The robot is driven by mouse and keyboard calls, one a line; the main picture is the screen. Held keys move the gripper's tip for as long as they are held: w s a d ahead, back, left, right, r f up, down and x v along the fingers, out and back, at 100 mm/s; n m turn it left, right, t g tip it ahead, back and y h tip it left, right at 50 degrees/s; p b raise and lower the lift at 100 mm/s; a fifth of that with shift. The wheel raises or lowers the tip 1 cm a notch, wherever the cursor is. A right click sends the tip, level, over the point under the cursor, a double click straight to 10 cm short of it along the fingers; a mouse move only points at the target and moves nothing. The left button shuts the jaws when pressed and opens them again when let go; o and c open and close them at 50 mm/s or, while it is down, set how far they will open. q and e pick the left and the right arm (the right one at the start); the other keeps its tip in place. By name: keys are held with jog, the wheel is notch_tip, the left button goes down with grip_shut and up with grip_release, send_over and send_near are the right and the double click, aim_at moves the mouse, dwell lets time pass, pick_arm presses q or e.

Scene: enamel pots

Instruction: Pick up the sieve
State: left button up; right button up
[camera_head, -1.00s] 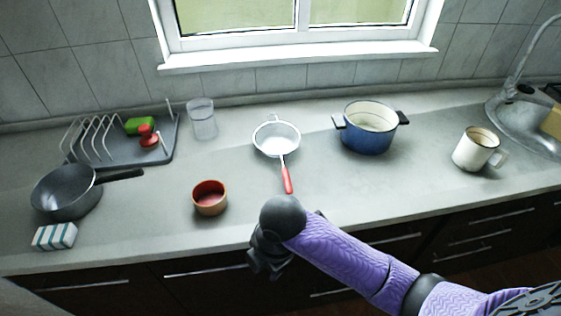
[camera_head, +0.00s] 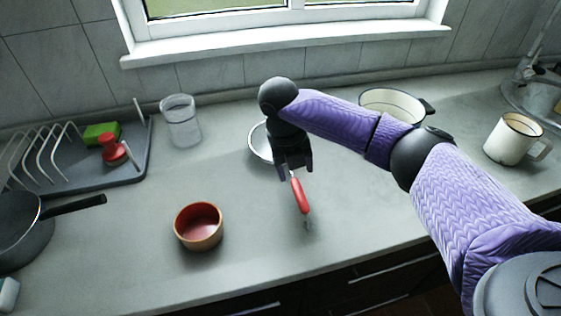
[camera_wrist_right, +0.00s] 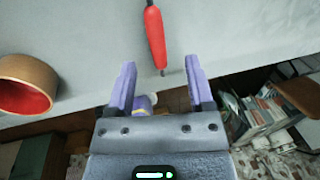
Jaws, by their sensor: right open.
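The sieve lies on the counter, with its white bowl (camera_head: 260,143) partly hidden behind my right gripper. Its red handle (camera_head: 300,196) points toward the counter's front edge. My right gripper (camera_head: 294,168) is open and empty, hanging above the sieve near where the handle meets the bowl in the head view. In the right wrist view, the red handle (camera_wrist_right: 155,38) shows beyond the open fingertips (camera_wrist_right: 162,68), its tip close to the gap between them. Whether the fingers are at the handle's height I cannot tell. My left gripper is not in view.
A red-lined bowl (camera_head: 198,227) stands left of the handle. A pot (camera_head: 395,103) is partly hidden behind my right arm. A mug (camera_head: 512,140) is at the right, a glass (camera_head: 180,121) and dish rack (camera_head: 135,160) at the left, with a pan (camera_head: 18,235).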

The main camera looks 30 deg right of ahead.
aim_at(298, 189)
jog(key=f+b, duration=0.1)
jog(key=f, duration=0.1)
jog(key=f+b, duration=0.1)
jog(key=f, duration=0.2)
jog(key=d+f, duration=0.1)
jog(key=f, duration=0.2)
jog(key=shift+s+b, duration=0.4)
jog(key=shift+r, duration=0.1)
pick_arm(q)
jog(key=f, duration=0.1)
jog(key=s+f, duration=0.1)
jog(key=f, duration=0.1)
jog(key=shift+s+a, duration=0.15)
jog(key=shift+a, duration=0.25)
pick_arm(e)
grip_shut()
